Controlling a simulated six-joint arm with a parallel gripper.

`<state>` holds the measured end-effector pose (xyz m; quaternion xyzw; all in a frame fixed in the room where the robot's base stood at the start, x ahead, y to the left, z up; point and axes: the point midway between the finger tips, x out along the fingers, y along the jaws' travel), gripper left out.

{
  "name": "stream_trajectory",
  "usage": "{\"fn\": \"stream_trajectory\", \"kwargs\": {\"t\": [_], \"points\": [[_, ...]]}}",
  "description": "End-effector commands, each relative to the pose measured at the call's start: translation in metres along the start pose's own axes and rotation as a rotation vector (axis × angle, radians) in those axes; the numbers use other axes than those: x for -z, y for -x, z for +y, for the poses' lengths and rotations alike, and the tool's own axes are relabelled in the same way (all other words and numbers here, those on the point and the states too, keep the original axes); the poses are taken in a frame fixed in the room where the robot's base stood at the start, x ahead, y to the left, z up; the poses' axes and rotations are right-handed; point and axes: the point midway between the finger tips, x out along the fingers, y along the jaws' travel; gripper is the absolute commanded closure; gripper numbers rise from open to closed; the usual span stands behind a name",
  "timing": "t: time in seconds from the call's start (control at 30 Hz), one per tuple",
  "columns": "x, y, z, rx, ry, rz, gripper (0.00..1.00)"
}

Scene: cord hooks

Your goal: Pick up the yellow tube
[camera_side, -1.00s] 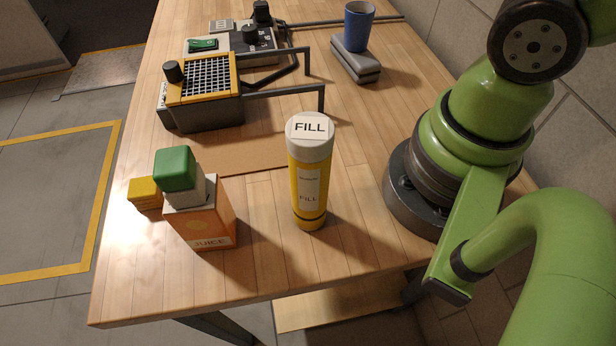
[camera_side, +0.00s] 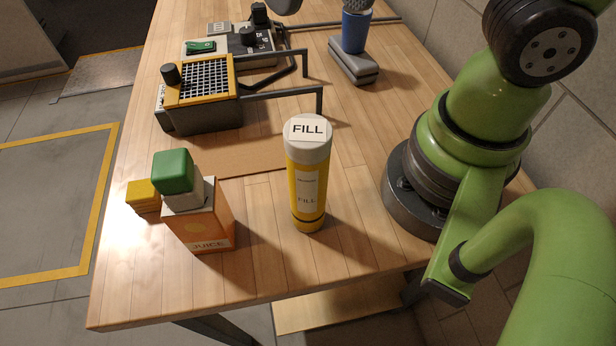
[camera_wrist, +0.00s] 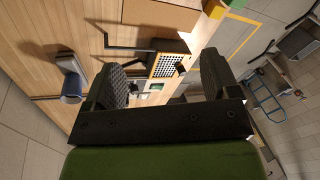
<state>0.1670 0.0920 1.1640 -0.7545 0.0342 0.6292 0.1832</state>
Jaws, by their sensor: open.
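The yellow tube (camera_side: 308,190) stands upright on the wooden table in the side view, with a white cap and the word FILL on its top and label. I cannot make it out in the wrist view. My gripper (camera_wrist: 163,76) is open, with its two dark textured fingers wide apart and nothing held between them. In the side view only the finger ends of my gripper (camera_side: 322,7) show at the top edge, far behind the tube. One finger end overlaps the rim of the blue cup (camera_side: 354,32); I cannot tell if they touch.
A grill-topped device (camera_side: 203,85) with bent rods is behind.

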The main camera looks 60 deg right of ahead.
Motion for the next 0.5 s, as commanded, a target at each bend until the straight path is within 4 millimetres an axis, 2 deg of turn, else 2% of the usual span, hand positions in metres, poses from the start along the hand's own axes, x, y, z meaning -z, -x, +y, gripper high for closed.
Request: {"fn": "stream_trajectory", "kwargs": {"t": [0.03, 0.1, 0.2, 0.33, 0.5], "points": [[-0.006, -0.013, -0.012, -0.049, 0.021, -0.054, 0.19], [-0.014, -0.026, -0.024, -0.110, 0.029, -0.098, 0.19], [-0.024, -0.040, -0.035, -0.181, 0.037, -0.133, 0.19], [-0.032, -0.051, -0.041, -0.229, 0.040, -0.147, 0.19], [-0.036, -0.071, -0.037, -0.242, 0.039, -0.151, 0.19]]}}
